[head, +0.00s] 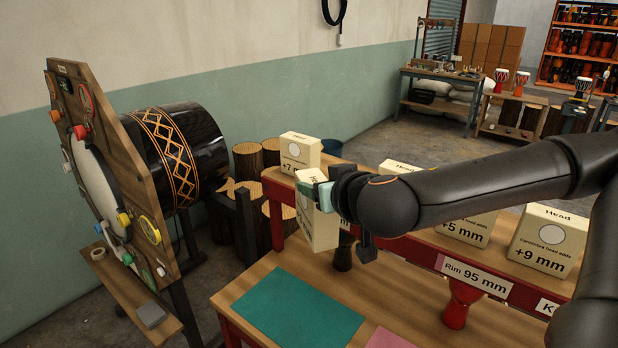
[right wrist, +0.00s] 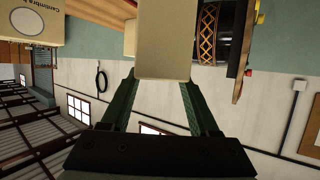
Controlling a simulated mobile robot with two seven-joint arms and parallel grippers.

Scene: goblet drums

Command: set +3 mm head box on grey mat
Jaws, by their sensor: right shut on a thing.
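My right gripper (head: 322,194) is shut on a cream head box (head: 320,230), which hangs tilted beside the red-edged shelf, above the wooden table. My gripper covers part of its front, and I cannot read its size. In the right wrist view, the held box (right wrist: 163,40) sits between the green fingers (right wrist: 162,90). No grey mat is clear on the table; a teal mat (head: 298,308) and a pink mat (head: 388,339) lie there, the pink one cut by the picture's edge. My left gripper is not in view.
On the shelf stand a +7 mm box (head: 299,152), a +5 mm box (head: 467,228), a +9 mm box (head: 544,243) and a partly hidden box (head: 396,167). A large drum (head: 180,155) with a wooden board stands left. A small grey block (head: 151,315) lies on its ledge.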

